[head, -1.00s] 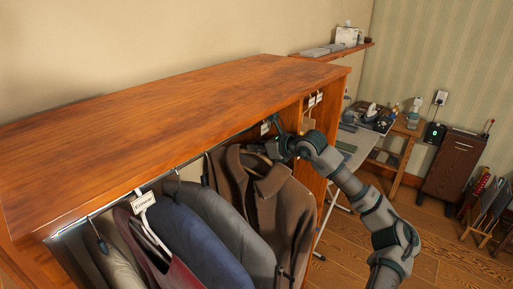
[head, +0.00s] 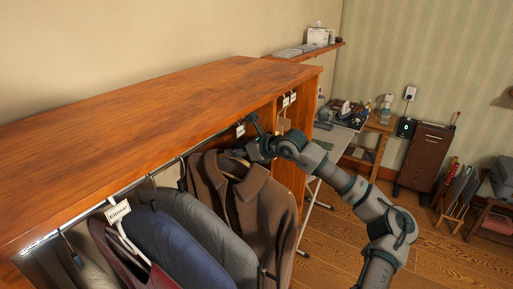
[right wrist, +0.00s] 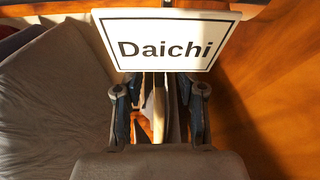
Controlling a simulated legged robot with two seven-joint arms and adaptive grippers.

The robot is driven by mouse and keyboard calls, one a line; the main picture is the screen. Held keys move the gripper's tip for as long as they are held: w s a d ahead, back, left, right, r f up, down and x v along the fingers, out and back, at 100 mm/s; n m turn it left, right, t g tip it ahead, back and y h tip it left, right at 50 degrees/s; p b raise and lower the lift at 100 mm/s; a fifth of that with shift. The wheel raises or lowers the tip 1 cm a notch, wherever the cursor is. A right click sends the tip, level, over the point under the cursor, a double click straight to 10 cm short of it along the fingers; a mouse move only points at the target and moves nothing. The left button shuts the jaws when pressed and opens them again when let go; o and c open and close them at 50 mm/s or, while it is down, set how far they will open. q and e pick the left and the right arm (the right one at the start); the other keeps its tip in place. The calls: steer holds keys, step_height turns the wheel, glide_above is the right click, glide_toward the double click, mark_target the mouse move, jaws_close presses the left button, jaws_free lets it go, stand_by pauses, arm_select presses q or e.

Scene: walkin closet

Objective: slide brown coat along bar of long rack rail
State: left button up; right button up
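The brown coat (head: 255,205) hangs near the right end of the long rack rail (head: 130,187), under the wooden top. Its hanger (head: 236,158) shows at the collar. My right gripper (head: 257,150) is at the hanger, just above the collar, close to the right end of the rack. In the right wrist view its two fingers (right wrist: 160,108) stand apart, with a pale hanger part (right wrist: 155,112) between them; I see no clear contact. A white card reading "Daichi" (right wrist: 168,45) hides what is above the fingertips. My left gripper is not in view.
Grey (head: 205,225), blue (head: 170,245) and dark red (head: 120,255) garments hang left of the coat, close together. A white tag (head: 118,212) hangs on the rail. A wooden side panel (head: 292,165) closes the rack at right. A small table (head: 335,137) stands beyond.

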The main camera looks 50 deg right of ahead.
steer(key=v, duration=1)
steer(key=shift+a, duration=0.15)
steer(key=shift+s+r, duration=0.15)
steer(key=shift+s, duration=0.15)
